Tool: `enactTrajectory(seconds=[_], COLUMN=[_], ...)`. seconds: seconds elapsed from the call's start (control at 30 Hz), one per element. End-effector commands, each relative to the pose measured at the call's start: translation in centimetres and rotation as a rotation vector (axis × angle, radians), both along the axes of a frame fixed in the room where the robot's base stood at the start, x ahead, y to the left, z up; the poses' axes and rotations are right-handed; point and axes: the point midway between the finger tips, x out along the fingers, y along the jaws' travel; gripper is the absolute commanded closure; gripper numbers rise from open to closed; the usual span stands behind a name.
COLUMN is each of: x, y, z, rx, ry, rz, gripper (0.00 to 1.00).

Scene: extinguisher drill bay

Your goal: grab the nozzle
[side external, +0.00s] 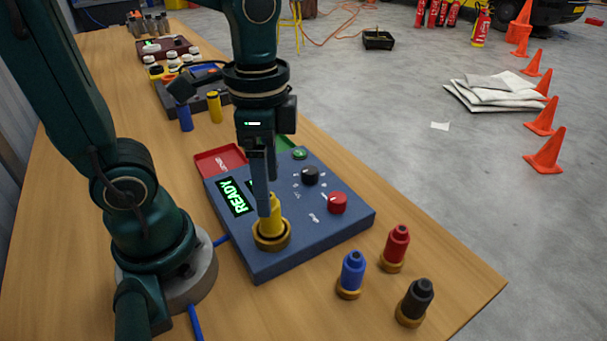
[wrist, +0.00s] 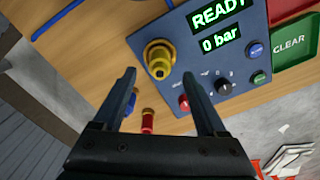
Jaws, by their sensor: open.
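A yellow nozzle (side external: 270,216) stands upright in a brass ring on the blue control box (side external: 310,235). In the wrist view the yellow nozzle (wrist: 159,60) shows just beyond and between my fingertips. My gripper (side external: 264,208) points down at the yellow nozzle and is open, with nothing seen between its fingers (wrist: 159,76). In the side view a finger partly hides the nozzle; I cannot tell whether they touch. Blue (side external: 351,272), red (side external: 396,247) and black (side external: 416,300) nozzles stand on brass bases on the table, right of the box.
The box has a READY display (side external: 236,197), a black knob (side external: 310,175) and a red knob (side external: 337,202). A red tray (side external: 218,160) lies behind it. Blue (side external: 184,117) and yellow (side external: 214,106) cylinders stand farther back. The table's front right corner is clear.

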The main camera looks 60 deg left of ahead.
Motion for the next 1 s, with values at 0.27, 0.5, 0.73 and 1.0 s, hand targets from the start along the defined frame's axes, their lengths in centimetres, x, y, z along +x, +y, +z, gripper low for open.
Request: enactTrajectory(seconds=[0.27,0.5,0.73,1.0], x=[-0.1,-0.1,0.0,0.0], y=[0.0,0.0,0.0,0.0], z=[-3.2,-4.5,-4.6,-4.6], rx=[0.0,0.0,0.0,0.0], ry=[0.005,-0.001,-0.004,-0.004], rz=[0.002,0.003,0.003,0.003], gripper=[0.26,0.26,0.26,1.0])
